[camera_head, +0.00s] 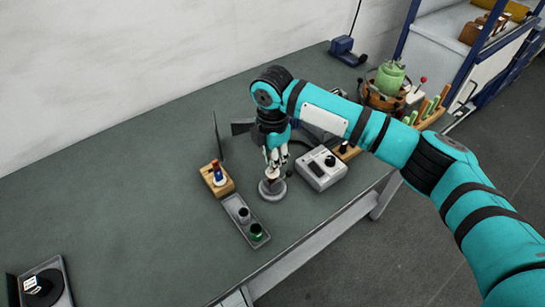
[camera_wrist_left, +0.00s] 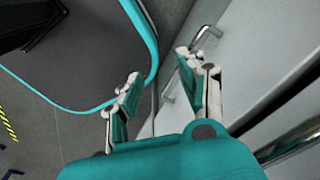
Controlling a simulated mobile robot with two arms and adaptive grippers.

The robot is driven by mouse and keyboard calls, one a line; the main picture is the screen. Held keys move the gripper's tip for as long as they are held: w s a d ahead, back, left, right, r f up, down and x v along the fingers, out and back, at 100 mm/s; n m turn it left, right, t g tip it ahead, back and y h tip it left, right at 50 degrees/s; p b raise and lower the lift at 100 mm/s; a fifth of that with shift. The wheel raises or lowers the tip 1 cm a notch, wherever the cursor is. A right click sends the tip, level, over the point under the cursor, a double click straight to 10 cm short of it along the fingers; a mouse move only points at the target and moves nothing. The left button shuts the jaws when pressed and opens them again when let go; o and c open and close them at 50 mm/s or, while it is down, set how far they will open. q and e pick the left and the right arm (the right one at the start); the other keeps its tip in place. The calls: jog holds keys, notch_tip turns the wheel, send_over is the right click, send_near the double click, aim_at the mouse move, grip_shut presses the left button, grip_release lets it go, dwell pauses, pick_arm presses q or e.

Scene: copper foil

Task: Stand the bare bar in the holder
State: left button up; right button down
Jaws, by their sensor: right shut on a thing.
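My right gripper (camera_head: 277,157) points down over the table and is shut on a small, dark reddish-brown thing (camera_head: 272,175), which may be the bare bar; the fingers hide much of it. A round grey base (camera_head: 274,195) on the table sits directly under it and may be the holder. I cannot tell whether the held thing touches the base. My left gripper (camera_wrist_left: 162,78) shows only in the left wrist view. Its fingers are apart with nothing between them, beside a grey cabinet front.
A grey device with a dial (camera_head: 321,168) stands right of the base. A wooden block (camera_head: 229,188) with a blue and orange item is left. A tray (camera_head: 239,221) with small pots lies in front. A dark thin panel (camera_head: 218,135) stands behind. The table's left is mostly clear.

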jog(key=shift+f, duration=0.3)
jog(key=shift+f, duration=0.5)
jog(key=shift+f, duration=0.15)
jog(key=shift+f, duration=0.35)
jog(key=c, duration=1.4)
grip_release()
jog(key=shift+o, duration=0.2)
notch_tip(320, 180, up, 12)
jog(key=shift+r, duration=0.1)
